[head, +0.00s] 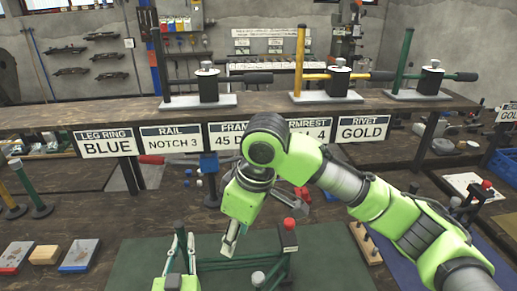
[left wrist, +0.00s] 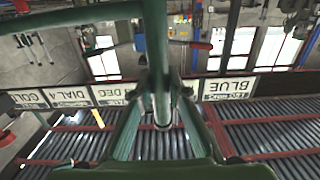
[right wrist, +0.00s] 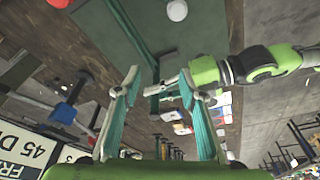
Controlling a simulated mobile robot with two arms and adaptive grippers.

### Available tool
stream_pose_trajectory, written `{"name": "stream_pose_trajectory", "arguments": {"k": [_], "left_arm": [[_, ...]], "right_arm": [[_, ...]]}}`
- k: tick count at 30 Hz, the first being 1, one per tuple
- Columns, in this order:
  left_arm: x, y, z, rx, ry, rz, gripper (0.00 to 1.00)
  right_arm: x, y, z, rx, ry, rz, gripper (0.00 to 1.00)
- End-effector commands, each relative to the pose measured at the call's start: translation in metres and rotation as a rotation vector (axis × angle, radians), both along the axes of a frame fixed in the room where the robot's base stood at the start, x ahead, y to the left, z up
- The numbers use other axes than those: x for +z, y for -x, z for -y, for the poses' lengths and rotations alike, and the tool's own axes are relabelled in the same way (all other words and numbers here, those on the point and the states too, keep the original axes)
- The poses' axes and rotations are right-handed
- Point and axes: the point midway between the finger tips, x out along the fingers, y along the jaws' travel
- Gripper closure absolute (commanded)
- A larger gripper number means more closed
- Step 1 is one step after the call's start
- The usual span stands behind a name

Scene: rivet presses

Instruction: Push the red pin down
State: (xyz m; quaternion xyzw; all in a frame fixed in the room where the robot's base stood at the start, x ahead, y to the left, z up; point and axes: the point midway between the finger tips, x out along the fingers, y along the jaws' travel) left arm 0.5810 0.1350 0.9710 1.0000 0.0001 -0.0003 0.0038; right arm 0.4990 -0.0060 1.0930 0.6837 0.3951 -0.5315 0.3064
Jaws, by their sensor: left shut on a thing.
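A red pin (head: 289,223) stands up from a black block on a green press frame (head: 240,262) over the green mat, in the head view. A red top (right wrist: 58,3) shows at the upper edge of the right wrist view. My left gripper (head: 181,240) is left of the pin, shut on an upright green bar. In the left wrist view the bar (left wrist: 160,60) stands between the closed fingertips (left wrist: 160,92). My right gripper (head: 232,240) points down between the left gripper and the pin. In the right wrist view its fingers (right wrist: 159,76) are apart, with nothing held.
A pale knob (head: 258,278) is near the front of the frame. Behind, a shelf (head: 130,115) carries presses and signs. Small blocks (head: 80,255) lie left of the mat. Another red-topped piece (head: 486,184) stands at the right. My right arm crosses above the mat.

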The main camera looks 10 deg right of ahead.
Motion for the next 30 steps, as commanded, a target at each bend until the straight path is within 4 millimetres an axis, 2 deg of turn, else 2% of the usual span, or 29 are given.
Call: {"name": "stream_pose_trajectory", "arguments": {"k": [4,7,12,18,23,26,30], "left_arm": [[0.002,0.000,0.000,0.000,0.004,0.003,1.00],[0.002,0.000,0.000,0.000,0.004,0.003,1.00],[0.002,0.000,0.000,0.000,0.004,0.004,1.00],[0.002,0.000,0.000,0.000,0.004,0.003,1.00],[0.002,0.000,0.000,0.000,0.004,0.004,1.00],[0.002,0.000,0.000,0.000,0.004,0.004,1.00],[0.002,0.000,0.000,0.000,0.004,0.004,1.00]], "right_arm": [[-0.006,0.000,-0.007,-0.003,-0.036,0.002,0.63],[-0.015,0.001,-0.020,-0.010,-0.108,0.011,0.63],[-0.031,0.000,-0.051,-0.052,-0.305,0.046,0.63],[-0.039,-0.007,-0.073,-0.140,-0.540,0.114,0.63],[-0.039,-0.015,-0.075,-0.233,-0.703,0.188,0.63],[-0.038,-0.020,-0.067,-0.297,-0.789,0.242,0.63],[-0.036,-0.026,-0.048,-0.391,-0.891,0.333,0.63]]}}
